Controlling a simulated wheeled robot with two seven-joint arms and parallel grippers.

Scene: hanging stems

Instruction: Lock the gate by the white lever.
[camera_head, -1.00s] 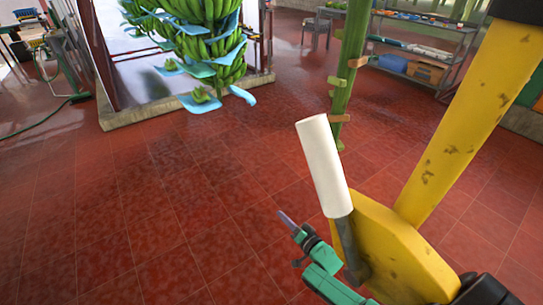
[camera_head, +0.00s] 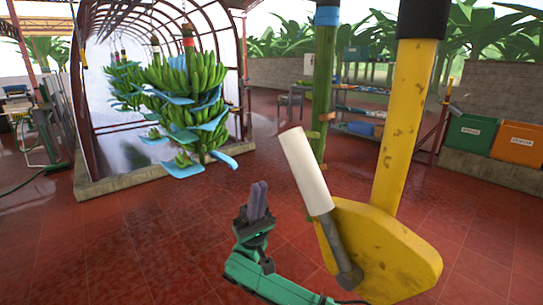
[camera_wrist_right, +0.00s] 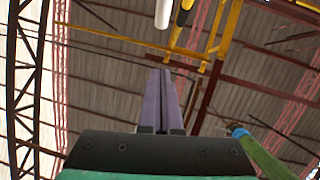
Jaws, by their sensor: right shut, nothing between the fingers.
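The white lever (camera_head: 304,170) is a white cylinder on a grey rod, fixed to a yellow plate (camera_head: 385,250) at the foot of a yellow post (camera_head: 405,130). It leans up and to the left. My right gripper (camera_head: 258,198) is just left of the lever, pointing up, its two grey fingers together with nothing between them. A gap shows between the fingers and the lever. In the right wrist view the shut fingers (camera_wrist_right: 160,98) point up toward the roof, and the end of the white lever (camera_wrist_right: 163,14) shows at the top. My left gripper is not in view.
A green stem (camera_head: 323,85) with brown bands stands behind the lever. Banana bunches with blue sheets (camera_head: 190,100) hang at the left by a hooped tunnel. The red tiled floor (camera_head: 130,240) is open at the left.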

